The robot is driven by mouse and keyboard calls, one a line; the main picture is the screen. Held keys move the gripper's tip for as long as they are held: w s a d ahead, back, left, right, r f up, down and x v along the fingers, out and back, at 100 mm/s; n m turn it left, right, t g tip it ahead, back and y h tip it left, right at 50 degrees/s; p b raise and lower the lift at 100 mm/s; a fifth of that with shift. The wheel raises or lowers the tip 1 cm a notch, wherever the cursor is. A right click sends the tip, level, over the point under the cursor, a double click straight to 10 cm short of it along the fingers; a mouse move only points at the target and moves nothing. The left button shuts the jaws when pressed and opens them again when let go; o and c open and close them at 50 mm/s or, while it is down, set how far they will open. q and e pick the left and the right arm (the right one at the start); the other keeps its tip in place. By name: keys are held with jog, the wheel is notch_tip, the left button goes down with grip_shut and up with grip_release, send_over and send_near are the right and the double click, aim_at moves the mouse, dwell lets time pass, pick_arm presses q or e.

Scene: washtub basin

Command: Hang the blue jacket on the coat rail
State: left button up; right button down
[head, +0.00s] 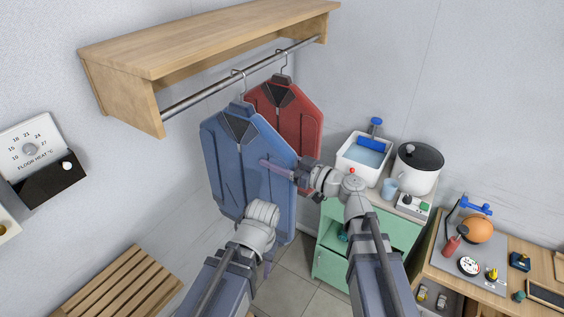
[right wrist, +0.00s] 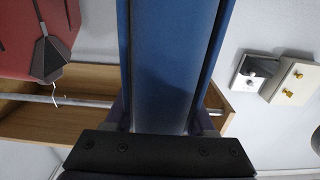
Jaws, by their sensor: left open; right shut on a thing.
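The blue jacket (head: 222,150) hangs upright below the coat rail (head: 205,95) in the head view. Its hanger hook (head: 238,73) shows at the rail and looks to be over it; the exact contact is too small to tell. My right gripper (head: 272,166) is shut on the jacket's right side. In the right wrist view the blue jacket (right wrist: 172,60) fills the middle between the fingers, and its hook is hidden. My left gripper (head: 262,212) is open and empty in front of the jacket's lower part; its fingers are mostly hidden.
A red jacket (head: 300,115) hangs on the rail just behind and right of the blue one. A wooden shelf (head: 200,42) is above the rail. A green cabinet (head: 385,230) with a white basin (head: 350,157) and a pot (head: 418,165) stands right. A slatted bench (head: 120,285) is lower left.

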aim_at(257, 153)
jog(key=shift+x, duration=2.9)
jog(key=shift+a+f, duration=0.15)
jog(key=shift+f, duration=0.05)
jog(key=shift+f+b, duration=1.2)
jog(key=shift+b, duration=0.2)
jog(key=shift+c, duration=0.8)
grip_release()
jog(key=v, duration=0.8)
jog(key=shift+f, duration=0.1)
